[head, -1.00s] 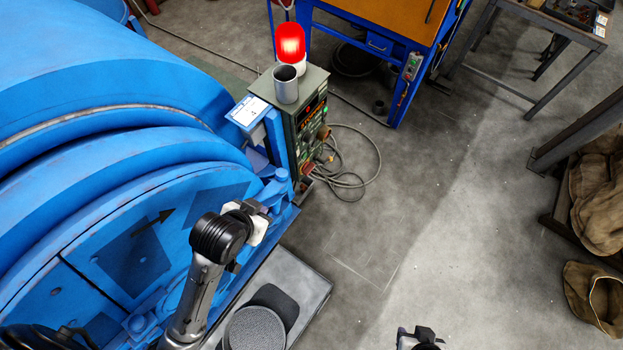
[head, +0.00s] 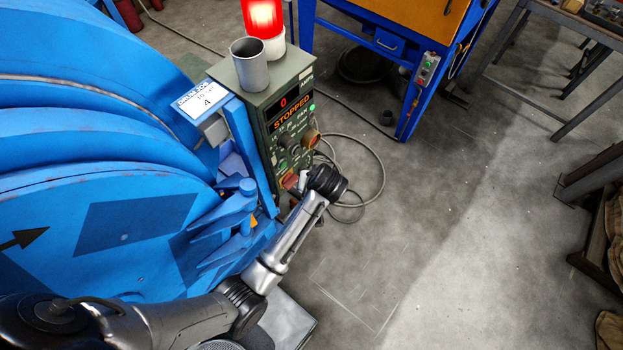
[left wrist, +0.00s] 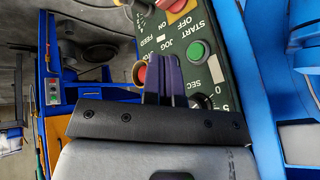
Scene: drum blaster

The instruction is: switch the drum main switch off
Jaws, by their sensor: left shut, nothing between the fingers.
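The green drum control box (head: 285,115) stands beside the blue drum (head: 90,150); its display reads 0 and STOPPED. In the left wrist view its panel (left wrist: 225,75) appears rotated, with START, JOG, FEED and OFF/ON lettering, a green button (left wrist: 196,52), a red button (left wrist: 139,73) and a numbered dial. A handle carrying the main switch's name is not readable in either view. My left gripper (left wrist: 165,58) is shut and empty in front of the panel, its dark fingers overlapping the controls. In the head view my wrist partly hides the panel's lower part. My right gripper is out of view.
A lit red beacon (head: 263,18) and a grey metal cup (head: 250,65) sit on the box. A cable (head: 370,165) loops on the floor beside it. A blue cabinet (head: 390,50) stands behind.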

